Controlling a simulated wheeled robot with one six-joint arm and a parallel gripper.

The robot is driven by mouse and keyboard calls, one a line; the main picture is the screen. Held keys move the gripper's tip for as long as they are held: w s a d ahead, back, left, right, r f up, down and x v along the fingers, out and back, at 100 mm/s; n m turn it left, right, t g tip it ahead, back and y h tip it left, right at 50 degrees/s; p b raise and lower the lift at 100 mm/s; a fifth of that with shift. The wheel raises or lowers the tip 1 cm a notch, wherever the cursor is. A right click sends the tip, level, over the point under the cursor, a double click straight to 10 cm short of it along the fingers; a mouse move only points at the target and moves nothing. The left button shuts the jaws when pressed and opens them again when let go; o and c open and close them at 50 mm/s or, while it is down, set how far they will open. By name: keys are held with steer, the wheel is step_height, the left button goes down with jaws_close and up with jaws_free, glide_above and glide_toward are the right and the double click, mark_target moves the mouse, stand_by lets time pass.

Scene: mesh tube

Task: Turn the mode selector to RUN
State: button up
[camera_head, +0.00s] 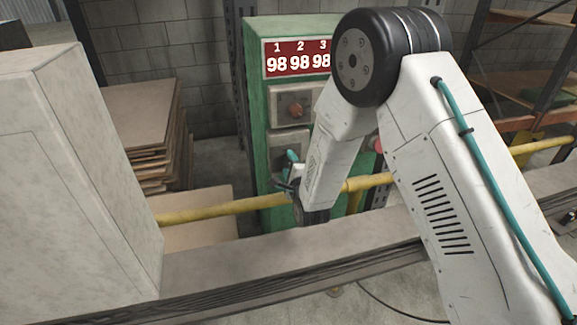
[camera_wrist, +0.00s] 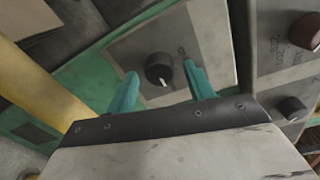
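The mode selector appears to be the round black knob (camera_wrist: 159,69) with a white pointer mark, on a grey plate (camera_wrist: 215,30) in the wrist view. Its mark faces the lower edge of that picture. Lettering beside the knob is partly visible but too small to read surely. My gripper (camera_wrist: 160,71) is open, with one teal finger on each side of the knob and visible gaps between. I cannot tell how far the fingertips stand from the plate. In the head view my gripper (camera_head: 289,168) is at the green cabinet's lower grey plate (camera_head: 290,140); the knob is hidden there.
The green cabinet (camera_head: 256,115) has a red display (camera_head: 296,60) reading 98 98 98 and a brown knob (camera_head: 295,109). A yellow rail (camera_head: 225,208) crosses in front. A beam (camera_head: 235,265) runs below it, and a pale box (camera_head: 80,180) stands left.

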steer(key=v, duration=0.7)
steer(key=shift+s, duration=0.4)
steer(key=shift+d, duration=0.1)
steer(key=s+d+r+n+g+h, duration=0.1)
steer(key=s+d+r+n+g, duration=0.25)
steer(key=d+r, duration=0.3)
steer(key=s+d+r+n+g+h, duration=0.2)
steer(key=d+r+n+g, duration=0.3)
steer(key=r, duration=0.3)
steer(key=s+d+r+n+g, duration=0.2)
steer(key=s+d+r+n, duration=0.1)
steer(key=s, duration=0.7)
steer(key=s+d+r+n+g+h, duration=0.1)
steer(key=s+d+r+n+g, duration=0.1)
steer(key=s+d, duration=0.4)
steer(key=s+d+r+n+g, duration=0.3)
steer(key=s+d+n, duration=0.1)
steer(key=s, duration=1.2)
steer(key=shift+d+r+h, duration=0.3)
steer(key=shift+d+h, duration=0.05)
steer(key=shift+h, duration=0.05)
